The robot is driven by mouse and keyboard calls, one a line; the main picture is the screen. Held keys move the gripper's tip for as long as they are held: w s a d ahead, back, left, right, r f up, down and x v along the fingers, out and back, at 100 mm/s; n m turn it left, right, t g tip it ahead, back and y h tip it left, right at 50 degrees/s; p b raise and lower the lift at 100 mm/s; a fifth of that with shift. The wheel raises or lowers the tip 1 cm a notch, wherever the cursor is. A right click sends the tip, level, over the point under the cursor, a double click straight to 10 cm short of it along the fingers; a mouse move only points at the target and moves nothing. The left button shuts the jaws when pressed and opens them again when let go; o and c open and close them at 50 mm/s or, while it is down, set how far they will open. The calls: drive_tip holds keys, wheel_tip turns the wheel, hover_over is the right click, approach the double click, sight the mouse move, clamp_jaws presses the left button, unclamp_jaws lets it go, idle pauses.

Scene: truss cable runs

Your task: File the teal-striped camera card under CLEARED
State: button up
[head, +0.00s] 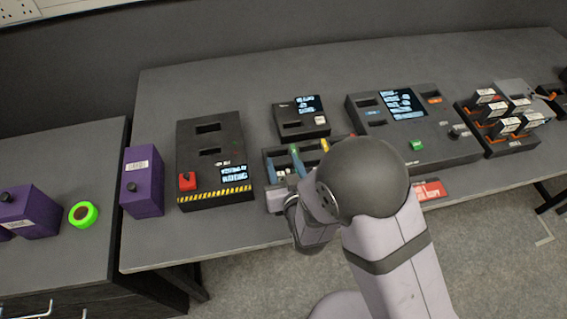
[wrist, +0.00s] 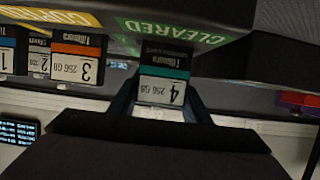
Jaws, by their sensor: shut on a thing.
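The teal-striped camera card (wrist: 165,88), marked 4 and 256 GB, is between the fingers of my gripper (wrist: 163,108) in the wrist view, upside down in the picture. My gripper is shut on it. The green CLEARED label (wrist: 180,32) lies just above the card there, on a dark edge. I cannot tell whether the card is inside a compartment or only in front of it.
Cards with an orange stripe (wrist: 78,60) and others marked 2 and 1 (wrist: 5,60) stand left of the held card, near a yellow label (wrist: 50,14). A dark screen device (head: 301,118) stands behind the tray. A black box with a red button (head: 187,181) is to its left.

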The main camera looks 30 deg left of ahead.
drive_tip(key=shift+f+b, duration=0.35)
drive_tip(key=shift+b, duration=0.05)
idle(0.4)
drive_tip(key=o, duration=1.6)
drive_tip(key=shift+c, duration=0.2)
drive_tip(key=shift+r, duration=0.1)
wheel_tip(320, 180, up, 7)
drive_tip(key=p, duration=0.5)
drive_tip(key=shift+r+p, duration=0.2)
drive_tip(key=shift+p, duration=0.2)
